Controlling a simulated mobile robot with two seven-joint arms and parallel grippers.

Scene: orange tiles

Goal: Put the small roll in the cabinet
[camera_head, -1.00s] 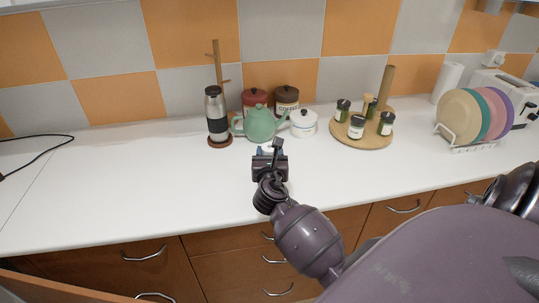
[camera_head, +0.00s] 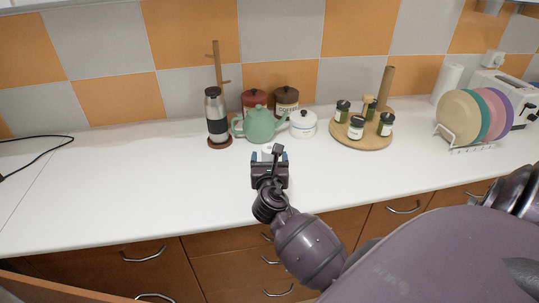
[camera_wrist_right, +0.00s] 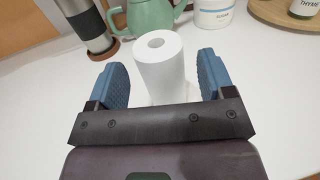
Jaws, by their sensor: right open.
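The small roll (camera_wrist_right: 161,66) is a white paper roll with a hole in its top. In the right wrist view it stands upright on the white counter, between and a little beyond the blue finger pads. In the head view only a bit of the roll (camera_head: 268,149) shows past my right gripper (camera_head: 269,158), which hides most of it. My right gripper, also in the right wrist view (camera_wrist_right: 163,82), is open, with gaps on both sides of the roll. My left gripper is not in view. An open wooden cabinet door or panel edge (camera_head: 60,285) shows at the lower left.
Behind the roll stand a green teapot (camera_head: 260,124), a steel tumbler (camera_head: 216,115), canisters and a white sugar pot (camera_head: 303,123). A round wooden tray (camera_head: 362,138) with jars is to the right, then a plate rack (camera_head: 472,147).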

